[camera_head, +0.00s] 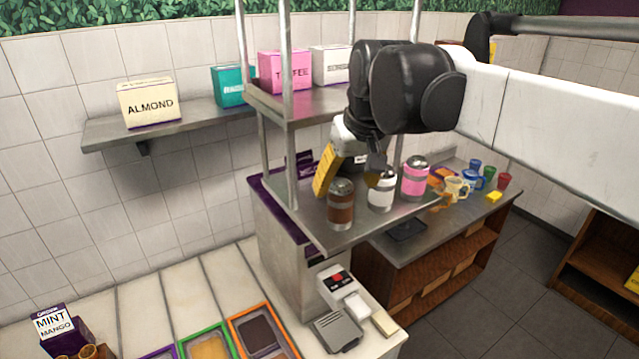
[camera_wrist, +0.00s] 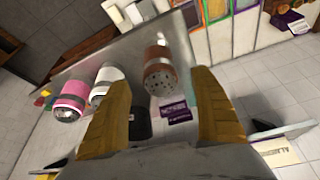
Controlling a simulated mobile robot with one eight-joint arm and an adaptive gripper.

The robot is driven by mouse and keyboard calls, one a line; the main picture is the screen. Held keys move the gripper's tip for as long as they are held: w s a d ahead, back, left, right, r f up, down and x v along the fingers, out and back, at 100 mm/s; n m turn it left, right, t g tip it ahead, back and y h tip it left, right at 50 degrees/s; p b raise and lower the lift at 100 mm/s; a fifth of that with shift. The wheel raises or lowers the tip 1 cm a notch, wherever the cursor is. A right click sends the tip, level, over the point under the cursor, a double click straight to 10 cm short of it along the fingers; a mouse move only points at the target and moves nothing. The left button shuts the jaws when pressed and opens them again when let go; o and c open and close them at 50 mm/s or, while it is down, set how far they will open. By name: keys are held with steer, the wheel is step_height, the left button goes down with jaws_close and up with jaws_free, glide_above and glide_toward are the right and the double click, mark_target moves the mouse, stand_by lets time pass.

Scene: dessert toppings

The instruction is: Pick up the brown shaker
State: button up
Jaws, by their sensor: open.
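The brown shaker (camera_head: 341,205) stands upright on a metal shelf (camera_head: 312,222), at the left of a row of three shakers. In the wrist view the brown shaker (camera_wrist: 160,72) shows its dotted metal top, beyond and between the two yellow fingers. My gripper (camera_head: 350,176) is open and empty, just behind and above the shakers in the head view; its fingers (camera_wrist: 165,105) are spread wide in the wrist view. The shaker is apart from both fingers as far as I can see.
A white shaker (camera_head: 381,192) stands close right of the brown one, and a pink shaker (camera_head: 414,178) beyond it. Metal posts (camera_head: 289,60) rise at the shelf's left. Cups (camera_head: 456,188) stand on a lower counter at right.

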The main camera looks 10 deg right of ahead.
mark_target(337, 212)
steer(key=shift+w, duration=0.3)
steer(key=x, duration=0.4)
steer(key=shift+w+f+p, duration=0.2)
steer(key=shift+f+p, duration=0.15)
steer(key=shift+p, duration=0.05)
steer(key=p+x, duration=0.1)
steer(key=x, duration=0.4)
steer(key=shift+f+p, duration=0.3)
steer(key=shift+f, duration=0.1)
steer(key=shift+s, duration=0.25)
steer(key=shift+c, duration=0.5)
steer(key=c, duration=1.3)
steer(key=shift+o, duration=0.2)
steer(key=shift+r, duration=0.1)
